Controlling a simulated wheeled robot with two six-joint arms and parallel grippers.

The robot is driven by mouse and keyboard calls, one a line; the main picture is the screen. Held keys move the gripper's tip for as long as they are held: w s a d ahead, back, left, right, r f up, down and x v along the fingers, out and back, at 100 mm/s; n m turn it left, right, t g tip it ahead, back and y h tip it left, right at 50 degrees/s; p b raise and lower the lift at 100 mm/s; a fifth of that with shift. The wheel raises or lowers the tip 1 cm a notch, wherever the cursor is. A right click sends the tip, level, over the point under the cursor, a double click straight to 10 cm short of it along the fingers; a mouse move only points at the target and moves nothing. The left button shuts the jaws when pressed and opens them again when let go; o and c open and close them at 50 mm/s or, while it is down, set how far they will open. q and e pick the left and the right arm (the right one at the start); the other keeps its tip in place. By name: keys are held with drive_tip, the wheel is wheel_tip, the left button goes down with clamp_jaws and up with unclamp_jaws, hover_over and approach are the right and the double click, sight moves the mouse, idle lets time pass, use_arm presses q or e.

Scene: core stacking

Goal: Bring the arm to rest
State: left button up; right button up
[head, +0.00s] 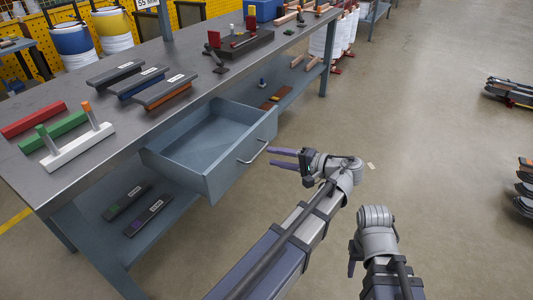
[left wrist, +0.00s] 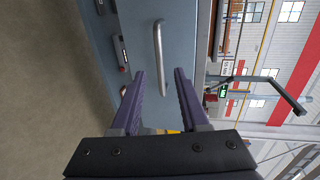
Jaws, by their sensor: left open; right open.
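The blue-grey drawer (head: 205,140) is pulled out and looks empty. My right gripper (head: 354,260) shows only as a small dark finger part beside the right wrist, low in the head view; most of it is hidden.
The workbench (head: 190,115) carries red, green and white pieces at left, several dark bars, and a black fixture (head: 240,45). Two bars lie on the lower shelf (head: 165,215). The open drawer juts out beside my left arm.

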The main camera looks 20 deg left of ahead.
use_arm(q)
drive_tip(key=shift+d+r, duration=0.1)
drive_tip(key=shift+d, duration=0.4)
drive_tip(key=s+f+g+h, duration=0.1)
drive_tip(key=s+f+h, duration=0.25)
drive_tip(key=f, duration=0.35)
drive_tip(key=s+f+h, duration=0.3)
drive_tip(key=f+h, duration=0.2)
drive_tip(key=f, duration=0.2)
drive_tip(key=s+d+f+m+h, duration=0.2)
drive_tip(key=s+d+h, duration=0.15)
drive_tip(key=d, duration=0.55)
drive_tip(key=s+d+f+m+h, duration=0.15)
drive_tip(key=s+d, duration=0.35)
drive_tip(key=d, duration=0.5)
wheel_tip(320, 180, up, 35)
drive_tip(key=p, duration=3.4)
drive_tip(key=shift+a+f+g+h, duration=0.2)
drive_tip(key=shift+a+g+h, duration=0.1)
drive_tip(key=shift+h, duration=0.15)
